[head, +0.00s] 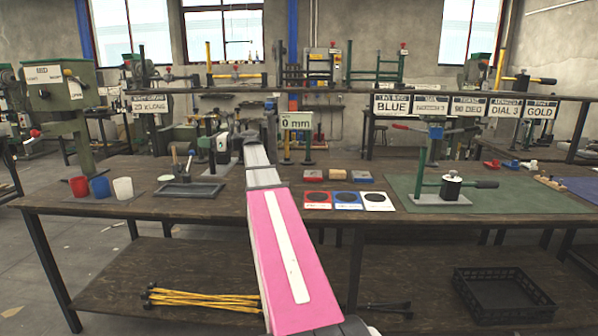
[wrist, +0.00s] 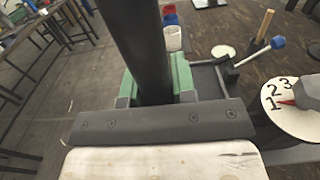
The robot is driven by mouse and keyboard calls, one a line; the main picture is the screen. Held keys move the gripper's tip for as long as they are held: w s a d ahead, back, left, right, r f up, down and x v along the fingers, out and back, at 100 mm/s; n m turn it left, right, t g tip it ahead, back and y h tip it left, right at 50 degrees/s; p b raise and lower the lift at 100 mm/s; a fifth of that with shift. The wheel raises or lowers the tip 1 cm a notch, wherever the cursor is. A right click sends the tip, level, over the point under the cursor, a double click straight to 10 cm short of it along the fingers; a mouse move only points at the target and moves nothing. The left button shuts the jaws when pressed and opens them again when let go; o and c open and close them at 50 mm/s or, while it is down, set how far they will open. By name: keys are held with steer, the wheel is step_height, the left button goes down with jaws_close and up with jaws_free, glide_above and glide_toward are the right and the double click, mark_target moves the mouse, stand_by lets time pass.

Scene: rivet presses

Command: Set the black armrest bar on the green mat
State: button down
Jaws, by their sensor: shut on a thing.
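My gripper (wrist: 155,99) is shut on a thick black bar, the black armrest bar (wrist: 145,45), which runs up out of the top of the wrist view. Its far end is out of that view. In the head view my arm reaches away over the workbench, and what the gripper holds is too small to make out. The green mat (head: 545,203) lies flat on the right part of the bench, well to the right of my gripper. A small press with a black handle (head: 487,184) stands on it, and bare mat shows around it.
Red, blue and white cups (head: 123,188) and a dark tray (head: 188,191) stand left of my arm. A numbered dial (wrist: 292,105) is close right of my gripper in the wrist view. Coloured cards (head: 347,201) lie between my arm and the mat. Signs hang above the bench.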

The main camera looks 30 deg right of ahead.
steer(key=w+d+f, duration=0.1)
steer(key=d+f, duration=1)
steer(key=shift+w+d, duration=0.2)
steer(key=shift+d, duration=0.1)
steer(key=shift+f, duration=0.1)
steer(key=c, duration=0.9)
jaws_free()
